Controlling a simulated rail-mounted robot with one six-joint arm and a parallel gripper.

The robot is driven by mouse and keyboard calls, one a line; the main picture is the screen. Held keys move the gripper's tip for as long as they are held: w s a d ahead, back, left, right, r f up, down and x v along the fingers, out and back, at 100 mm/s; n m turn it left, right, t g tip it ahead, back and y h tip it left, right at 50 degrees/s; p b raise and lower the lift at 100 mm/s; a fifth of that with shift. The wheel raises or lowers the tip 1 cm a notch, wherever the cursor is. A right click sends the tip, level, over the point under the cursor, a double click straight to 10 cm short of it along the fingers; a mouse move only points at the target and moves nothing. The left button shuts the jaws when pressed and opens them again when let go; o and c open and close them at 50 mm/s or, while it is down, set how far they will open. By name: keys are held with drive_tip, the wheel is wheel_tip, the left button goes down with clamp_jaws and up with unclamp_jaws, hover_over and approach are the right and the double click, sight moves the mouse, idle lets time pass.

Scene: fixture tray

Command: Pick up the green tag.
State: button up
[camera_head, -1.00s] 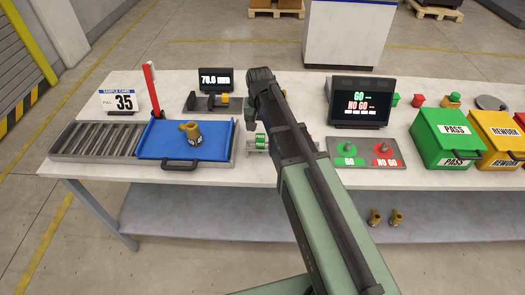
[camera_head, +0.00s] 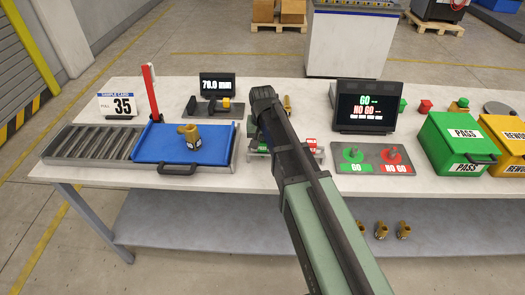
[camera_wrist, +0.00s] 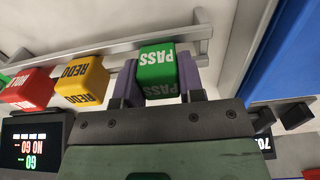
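The green tag (camera_wrist: 157,62) is a small block lettered PASS. In the wrist view it sits between the two purple fingers of my gripper (camera_wrist: 158,78), one close along each side. I cannot tell whether the fingers press on it. It is at the tag rack (camera_wrist: 110,47), whose rail runs just behind it. In the head view my gripper (camera_head: 262,132) is over the rack and my arm hides most of it; a bit of green shows beside the gripper.
A yellow REDO tag (camera_wrist: 80,82) and a red HOLD tag (camera_wrist: 28,90) stand in a row beside the green one. A blue tray (camera_head: 160,150) with a brass fitting (camera_head: 190,135) is left of the rack. A GO/NO GO display (camera_head: 366,105) and gauge plate (camera_head: 372,160) are to the right.

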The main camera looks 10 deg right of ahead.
drive_tip(key=c, duration=0.3)
drive_tip(key=shift+r, duration=0.15)
